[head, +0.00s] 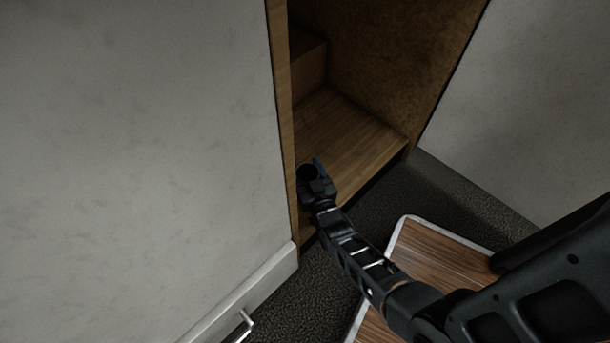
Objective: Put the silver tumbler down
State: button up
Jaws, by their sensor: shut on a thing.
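My gripper (314,184) is at the end of my outstretched arm, at the front left of an open wooden cupboard (345,140), close to its left side edge. It is shut on a small dark round-mouthed thing, taken as the tumbler (308,171), whose rim shows just beyond the fingers. The tumbler looks dark in this light, and its lower part is hidden by my gripper. I cannot tell whether its base touches the wooden shelf.
The cupboard's wooden shelf is bare to the right of my gripper. A wooden step or box (308,62) stands at its back left. A pale wall (140,140) borders the left, another wall (540,100) the right. Dark carpet (310,300) lies below.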

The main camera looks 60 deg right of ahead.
jog(key=shift+f, duration=0.7)
jog(key=shift+r, duration=0.1)
jog(key=o, duration=1.5)
jog(key=shift+s+a, duration=0.1)
jog(key=shift+s, duration=0.05)
jog(key=p+v, duration=0.3)
jog(key=v, duration=0.8)
jog(key=shift+s+a, duration=0.15)
jog(key=shift+s, duration=0.15)
